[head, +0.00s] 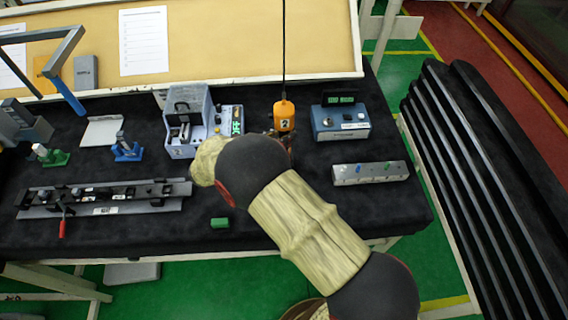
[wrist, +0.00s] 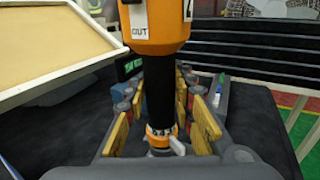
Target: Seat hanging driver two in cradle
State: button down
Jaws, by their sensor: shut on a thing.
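The hanging driver (head: 284,112), with an orange body and a white label, hangs upright on a dark cable above the back of the bench. In the wrist view the driver (wrist: 160,95) shows its orange top marked OUT, a black lower barrel and an orange collar. My gripper (wrist: 165,125) has its yellow-padded fingers on both sides of the black barrel and is shut on it. In the head view my gripper (head: 281,139) is mostly hidden behind my own arm, just below the orange body. I cannot tell which fixture is the cradle.
A blue instrument box (head: 340,120) with a green display stands right of the driver. A grey open case (head: 186,148) stands left. A silver block (head: 370,173), a long rail fixture (head: 103,198) and a green block (head: 220,223) lie nearer. Black mat is bare at front right.

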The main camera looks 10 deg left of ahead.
jog(key=shift+f, duration=0.15)
jog(key=c, duration=1.4)
grip_release()
jog(key=shift+o, duration=0.9)
jog(key=o, duration=0.7)
jog(key=shift+o, duration=0.4)
jog(key=r+p+v, duration=0.1)
jog(key=r+v, duration=0.1)
jog(key=v, duration=0.8)
